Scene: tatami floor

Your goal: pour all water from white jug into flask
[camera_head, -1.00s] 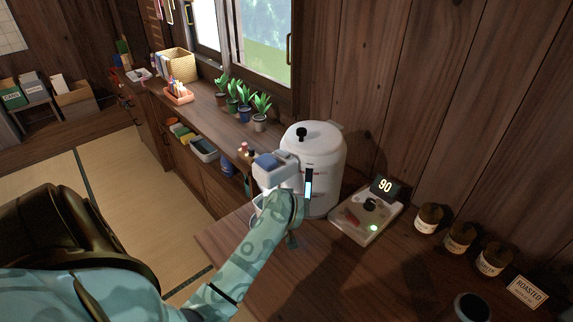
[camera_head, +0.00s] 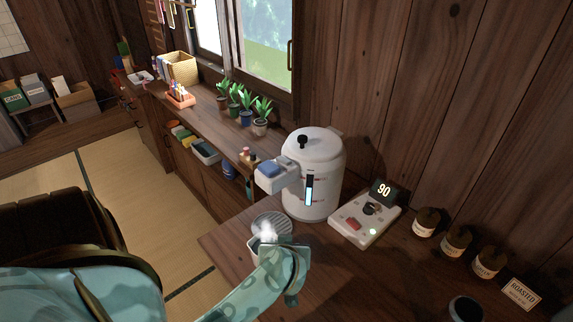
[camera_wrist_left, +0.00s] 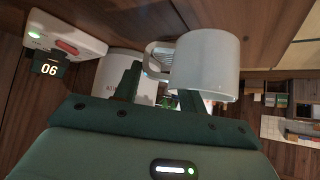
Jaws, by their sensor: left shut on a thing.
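The white jug (camera_wrist_left: 205,66) is held by my left gripper (camera_wrist_left: 158,98), with its handle (camera_wrist_left: 155,58) between the fingers in the left wrist view. In the head view the jug (camera_head: 256,250) is partly hidden behind my left gripper (camera_head: 287,252), and white steam rises from it. It is in front of the drip grate, clear of the spout. Its water surface is not visible. I cannot pick out a flask for certain in either view. My right gripper is not in view.
A white water dispenser (camera_head: 318,185) stands behind the jug, with a round drip grate (camera_head: 272,224) under its spout. A control box (camera_head: 362,226) reads 90. Jars (camera_head: 456,240) and a dark cup (camera_head: 468,309) stand to the right. The counter's front middle looks clear.

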